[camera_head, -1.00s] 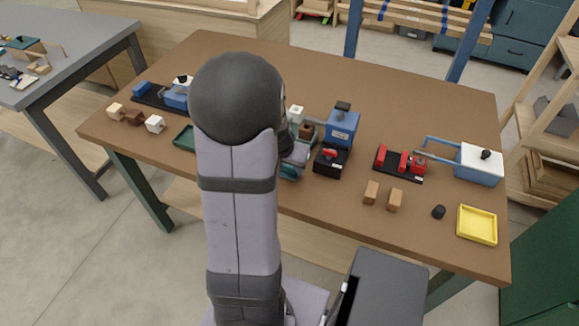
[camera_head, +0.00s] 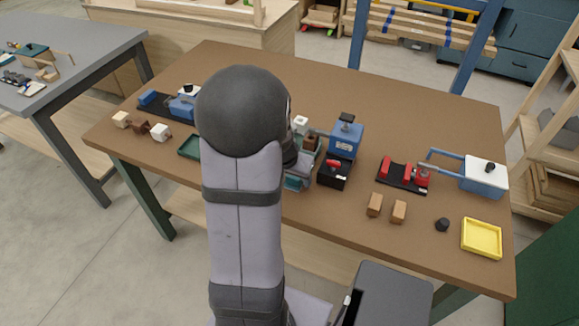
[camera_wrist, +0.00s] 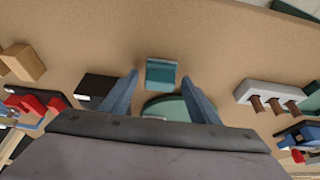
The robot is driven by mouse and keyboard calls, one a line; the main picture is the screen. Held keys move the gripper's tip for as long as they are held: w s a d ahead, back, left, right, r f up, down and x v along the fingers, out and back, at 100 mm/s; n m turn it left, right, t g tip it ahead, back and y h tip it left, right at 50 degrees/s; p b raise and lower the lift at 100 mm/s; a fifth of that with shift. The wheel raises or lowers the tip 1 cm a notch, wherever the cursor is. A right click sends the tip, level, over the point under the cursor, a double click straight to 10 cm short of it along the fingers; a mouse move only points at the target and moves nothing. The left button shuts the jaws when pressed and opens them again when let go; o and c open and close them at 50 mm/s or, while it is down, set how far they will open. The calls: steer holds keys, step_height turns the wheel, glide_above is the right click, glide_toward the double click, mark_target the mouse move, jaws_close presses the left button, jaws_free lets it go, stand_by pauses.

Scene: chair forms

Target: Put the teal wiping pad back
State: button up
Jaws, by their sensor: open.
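The teal wiping pad (camera_wrist: 161,73) shows in the wrist view as a small teal block on the brown tabletop, between and just beyond my two fingertips. My gripper (camera_wrist: 160,84) is open, with one finger to each side of the pad's near end and nothing visibly held. I cannot tell whether the fingers touch it. A round grey-green thing (camera_wrist: 170,107) lies nearer the wrist between the fingers, partly hidden by my gripper. In the head view my own arm hides most of this area, and the pad cannot be made out surely there.
On the brown table (camera_head: 400,120) stand a blue box-like device (camera_head: 347,138), a red clamp (camera_head: 405,174), a blue-and-white box (camera_head: 484,177), two wooden blocks (camera_head: 387,208), a black knob (camera_head: 442,224) and a yellow tray (camera_head: 481,238). A green tray (camera_head: 190,146) lies left of my arm.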

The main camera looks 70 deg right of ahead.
steer(key=p+v, duration=0.1)
steer(key=v, duration=1.1)
steer(key=w+a+f+n+t+y, duration=0.1)
steer(key=w+a+f+n, duration=0.1)
steer(key=w+a+n, duration=0.5)
steer(key=w+a+f+n+y, duration=0.1)
steer(key=a+n, duration=0.2)
steer(key=a, duration=0.6)
steer(key=w+a+f+n+y, duration=0.1)
steer(key=a+n, duration=0.3)
steer(key=a, duration=0.6)
steer(key=w+a+f+n+g+y, duration=0.1)
steer(key=w+a+f+n, duration=0.1)
steer(key=a, duration=0.7)
steer(key=shift+w+a+f+n+y, duration=0.3)
steer(key=shift+f+n, duration=0.4)
steer(key=shift+n, duration=0.3)
step_height(320, 180, up, 6)
steer(key=p, duration=0.6)
step_height(320, 180, down, 14)
steer(key=b, duration=1.4)
